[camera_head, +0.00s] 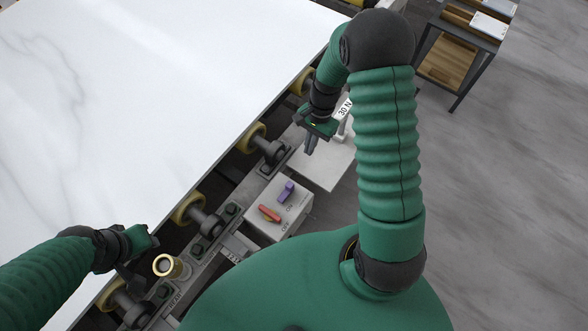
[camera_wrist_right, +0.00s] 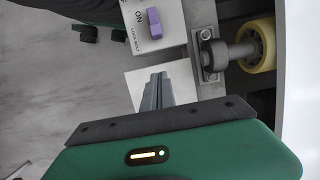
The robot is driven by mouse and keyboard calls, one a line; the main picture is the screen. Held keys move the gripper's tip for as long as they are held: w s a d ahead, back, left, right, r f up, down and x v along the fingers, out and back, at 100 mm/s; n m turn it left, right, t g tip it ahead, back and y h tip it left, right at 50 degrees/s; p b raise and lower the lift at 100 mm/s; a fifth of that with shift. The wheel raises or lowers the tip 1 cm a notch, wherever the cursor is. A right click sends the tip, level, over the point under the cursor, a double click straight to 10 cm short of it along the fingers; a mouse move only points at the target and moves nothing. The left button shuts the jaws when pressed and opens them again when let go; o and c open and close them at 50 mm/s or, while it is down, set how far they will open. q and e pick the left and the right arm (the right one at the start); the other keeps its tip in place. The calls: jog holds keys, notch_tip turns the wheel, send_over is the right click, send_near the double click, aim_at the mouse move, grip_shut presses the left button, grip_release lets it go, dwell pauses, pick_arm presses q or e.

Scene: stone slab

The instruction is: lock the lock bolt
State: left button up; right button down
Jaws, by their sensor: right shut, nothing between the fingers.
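A purple switch (camera_head: 286,192) stands on a light grey control box (camera_head: 262,230), beside a red switch (camera_head: 268,213). In the right wrist view the purple switch (camera_wrist_right: 154,23) is near the top, with "ON" and "LOCK BOLT" printed by it. My right gripper (camera_head: 310,145) is shut and empty. It is above a pale plate (camera_head: 325,168), beyond the box and apart from the purple switch. Its closed fingers (camera_wrist_right: 156,82) point toward the switch in the wrist view. My left gripper (camera_head: 124,278) is low at the left, by the slab edge; its finger opening is unclear.
The white stone slab (camera_head: 130,110) fills the left, with yellow rollers (camera_head: 188,208) along its edge. A brass-rimmed cylinder (camera_head: 168,265) stands near my left gripper.

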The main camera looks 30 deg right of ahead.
aim_at(286, 193)
pick_arm(q)
jog(key=shift+w+a+r+p, duration=0.15)
jog(key=shift+w+r+p, duration=0.2)
jog(key=shift+p, duration=0.2)
pick_arm(e)
jog(key=shift+s+a+f, duration=0.3)
jog(key=shift+a+f, duration=0.75)
jog(key=shift+f, duration=0.6)
jog(key=shift+s+a+f, duration=0.35)
jog(key=shift+a+f, duration=0.7)
jog(key=shift+f, duration=0.55)
jog(key=shift+s+a+f, duration=0.3)
jog(key=shift+a+f, duration=0.75)
jog(key=shift+f, duration=0.6)
jog(key=shift+s+a+p, duration=0.1)
jog(key=shift+s+a, duration=0.2)
jog(key=shift+a, duration=0.4)
jog(key=shift+s+a+p, duration=0.15)
jog(key=shift+s+a, duration=0.15)
jog(key=shift+a, duration=0.35)
jog(key=shift+s+a+p, duration=0.1)
jog(key=shift+s+a, duration=0.2)
jog(key=shift+a, duration=0.4)
pick_arm(q)
jog(key=shift+r, duration=0.4)
jog(key=shift+d, duration=0.2)
